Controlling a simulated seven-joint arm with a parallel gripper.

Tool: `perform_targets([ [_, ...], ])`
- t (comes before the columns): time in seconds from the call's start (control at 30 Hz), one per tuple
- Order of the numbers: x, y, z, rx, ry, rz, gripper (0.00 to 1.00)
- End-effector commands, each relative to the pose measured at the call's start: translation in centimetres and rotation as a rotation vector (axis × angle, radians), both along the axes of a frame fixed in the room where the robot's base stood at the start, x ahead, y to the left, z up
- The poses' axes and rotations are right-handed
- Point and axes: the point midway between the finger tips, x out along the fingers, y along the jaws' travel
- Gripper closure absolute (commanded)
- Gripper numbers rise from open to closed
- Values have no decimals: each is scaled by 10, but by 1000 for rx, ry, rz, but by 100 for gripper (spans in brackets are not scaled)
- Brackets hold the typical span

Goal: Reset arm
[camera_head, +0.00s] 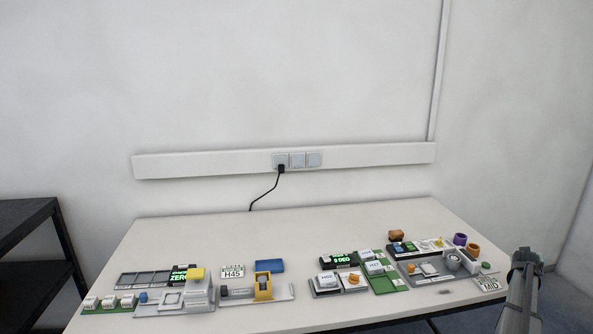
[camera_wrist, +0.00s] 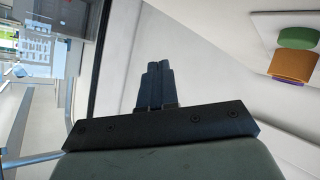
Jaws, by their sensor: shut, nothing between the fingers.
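My arm shows at the lower right of the head view, beside the right end of the table, with its end near the "MID" plate (camera_head: 488,284). My gripper (camera_wrist: 158,68) shows in the wrist view with its two dark fingers together and nothing between them. It is apart from the things on the table. The fingertips cannot be made out in the head view.
The white table (camera_head: 240,225) carries a row of small stations, labelled blocks and displays along its front. A purple cup (camera_head: 460,239) and an orange cup (camera_head: 473,250) stand at the right. The table's back part is clear. A black shelf (camera_head: 30,225) stands at the left.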

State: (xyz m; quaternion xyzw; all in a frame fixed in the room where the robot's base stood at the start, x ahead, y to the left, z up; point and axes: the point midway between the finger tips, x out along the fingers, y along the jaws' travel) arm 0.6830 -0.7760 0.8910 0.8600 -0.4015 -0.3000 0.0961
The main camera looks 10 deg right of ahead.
Motion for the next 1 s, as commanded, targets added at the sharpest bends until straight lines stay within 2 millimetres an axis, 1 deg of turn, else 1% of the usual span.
perform_targets([
  [0.03, -22, -10, -12, -10, 4, -16, 100],
  [0.13, -54, -21, -36, -19, 17, -37, 100],
  [0.2, -70, -21, -57, -14, 29, -46, 100],
  [0.27, -80, -17, -74, -4, 41, -48, 100],
  [0.37, -88, -2, -105, 25, 63, -45, 100],
  [0.47, -87, 26, -139, 70, 89, -32, 100],
  [0.57, -80, 61, -173, 123, 120, -12, 100],
  [0.67, -72, 104, -207, 186, 155, 12, 100],
  [0.7, -68, 123, -221, 213, 170, 22, 100],
  [0.77, -64, 154, -242, 255, 196, 40, 100],
  [0.8, -61, 175, -256, 282, 215, 51, 100],
  [0.83, -60, 190, -266, 301, 230, 59, 100],
  [0.87, -59, 206, -276, 322, 245, 68, 100],
  [0.9, -58, 227, -289, 349, 266, 79, 100],
  [0.97, -59, 259, -307, 390, 297, 95, 100],
  [1.0, -60, 280, -319, 416, 321, 105, 100],
])
